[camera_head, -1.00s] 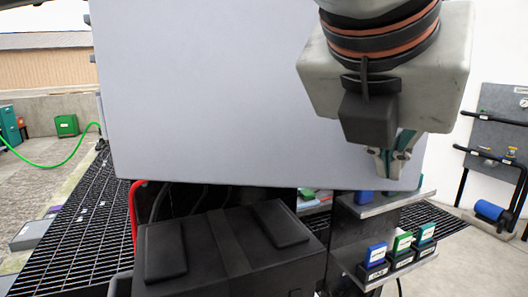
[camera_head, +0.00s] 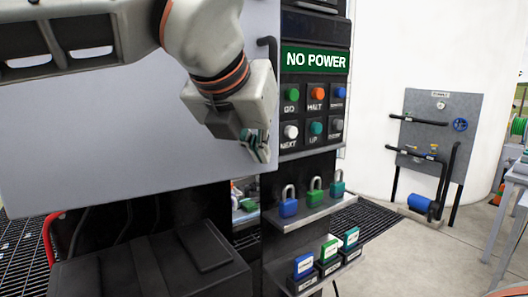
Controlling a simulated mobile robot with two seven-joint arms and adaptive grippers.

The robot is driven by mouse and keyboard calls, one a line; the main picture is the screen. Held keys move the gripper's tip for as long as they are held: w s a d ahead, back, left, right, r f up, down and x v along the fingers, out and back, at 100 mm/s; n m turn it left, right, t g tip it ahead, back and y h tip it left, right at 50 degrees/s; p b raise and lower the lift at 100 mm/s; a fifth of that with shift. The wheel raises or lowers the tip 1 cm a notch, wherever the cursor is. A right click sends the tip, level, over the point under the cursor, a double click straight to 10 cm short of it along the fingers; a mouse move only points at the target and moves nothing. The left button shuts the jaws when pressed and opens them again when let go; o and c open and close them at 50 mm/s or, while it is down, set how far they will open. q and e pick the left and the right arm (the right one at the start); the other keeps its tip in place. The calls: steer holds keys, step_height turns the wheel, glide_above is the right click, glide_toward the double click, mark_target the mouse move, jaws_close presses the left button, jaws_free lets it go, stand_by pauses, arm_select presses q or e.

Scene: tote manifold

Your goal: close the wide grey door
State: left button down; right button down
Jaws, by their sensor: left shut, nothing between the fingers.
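The wide grey door (camera_head: 110,142) is a large flat panel filling the left of the head view. Its right edge stands beside a black control panel (camera_head: 313,163), and a dark bent handle (camera_head: 270,47) shows near that edge. From this view I cannot tell how far the door stands from its frame. My left gripper (camera_head: 262,157) is in front of the door near its lower right part, with its fingers shut and empty. I cannot tell whether the fingertips touch the door. My left arm hides part of the door's top. My right gripper is not in view.
A green "NO POWER" sign (camera_head: 316,60) sits above several buttons. Padlocks stand on a shelf (camera_head: 311,211), with labelled blocks on a lower shelf. A black case (camera_head: 135,265) is below the door. A pipe board (camera_head: 437,133) stands at the right, with open floor before it.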

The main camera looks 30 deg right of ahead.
arm_select(q)
steer(key=w, duration=0.2)
steer(key=w+p, duration=0.1)
steer(key=w, duration=0.1)
steer(key=shift+d, duration=0.25)
steer(key=shift+w, duration=0.15)
steer(key=shift+a, duration=0.1)
